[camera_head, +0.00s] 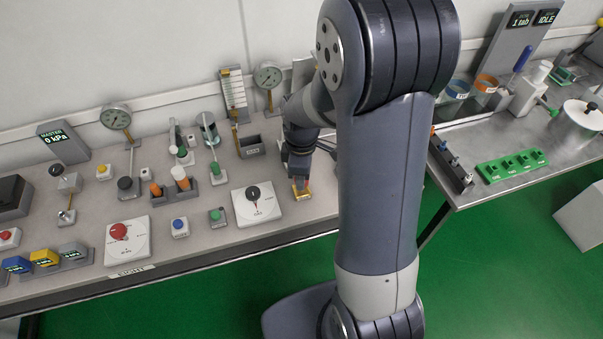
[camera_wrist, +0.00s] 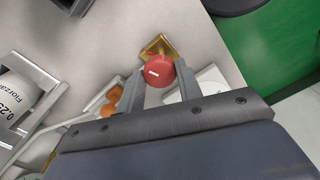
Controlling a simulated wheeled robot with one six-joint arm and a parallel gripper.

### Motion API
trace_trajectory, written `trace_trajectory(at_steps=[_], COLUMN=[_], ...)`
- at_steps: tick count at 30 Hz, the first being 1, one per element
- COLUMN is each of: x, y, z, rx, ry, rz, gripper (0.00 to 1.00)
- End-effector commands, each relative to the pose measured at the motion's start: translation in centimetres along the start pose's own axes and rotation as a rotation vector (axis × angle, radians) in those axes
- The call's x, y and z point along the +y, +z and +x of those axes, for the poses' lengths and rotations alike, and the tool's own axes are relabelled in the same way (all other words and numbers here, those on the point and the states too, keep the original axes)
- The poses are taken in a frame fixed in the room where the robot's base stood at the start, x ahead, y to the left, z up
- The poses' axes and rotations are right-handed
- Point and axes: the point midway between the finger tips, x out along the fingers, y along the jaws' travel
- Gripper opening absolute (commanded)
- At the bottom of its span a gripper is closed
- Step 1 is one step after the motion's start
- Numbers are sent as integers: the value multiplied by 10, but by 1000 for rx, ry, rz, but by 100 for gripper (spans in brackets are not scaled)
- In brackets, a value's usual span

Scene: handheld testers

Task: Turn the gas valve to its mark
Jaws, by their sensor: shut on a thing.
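A small brass valve body (camera_wrist: 154,47) with a round red knob (camera_wrist: 159,71) sits on the grey bench in the wrist view. The knob carries a short white line on its face. My gripper (camera_wrist: 160,78) has one finger on each side of the knob and is shut on it. In the head view my gripper (camera_head: 300,180) points down at the bench's front part, over the brass valve body (camera_head: 301,195). Only a bit of red shows there, and the fingers hide most of the knob. I cannot make out the target mark.
A white plate with a black knob (camera_head: 254,204) lies just left of my gripper. The bench's front edge is close, with green floor (camera_head: 200,290) below.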

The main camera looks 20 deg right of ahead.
Motion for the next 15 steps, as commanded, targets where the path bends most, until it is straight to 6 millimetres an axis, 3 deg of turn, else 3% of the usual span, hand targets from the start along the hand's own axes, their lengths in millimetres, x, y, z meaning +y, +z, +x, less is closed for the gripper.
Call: trace_trajectory(at_steps=[15], x=[1], y=[0], z=[0], rx=[1], ry=[2], rz=[-490], gripper=[11])
